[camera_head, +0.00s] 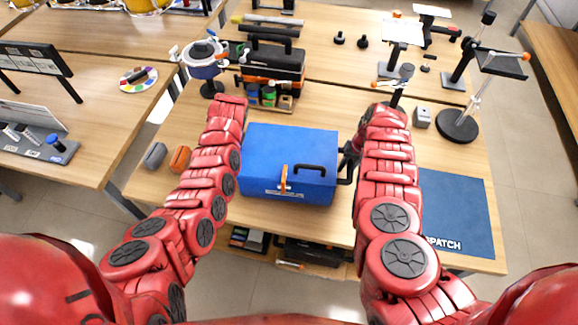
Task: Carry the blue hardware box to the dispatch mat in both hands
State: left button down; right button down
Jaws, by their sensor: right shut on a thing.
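The blue hardware box (273,148) sits on the wooden table between my two arms. It has a dark top handle and an orange latch on its front. My right gripper (348,167) is at the box's right side, shut on its dark side handle; my forearm partly covers it. My left arm reaches down along the box's left side, but its gripper is hidden. The dark blue dispatch mat (461,206) lies at the table's right front, its left part and some lettering covered by my right arm.
A toolbox (272,66) with small jars stands behind the box. A lamp-like stand (457,124) and a small grey block (421,117) are behind the mat. Orange (180,158) and grey (155,155) rolls lie at the left edge. The mat's visible part is clear.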

pick_arm(q)
jog(key=shift+r, duration=0.1)
pick_arm(e)
jog(key=shift+w+r, duration=0.1)
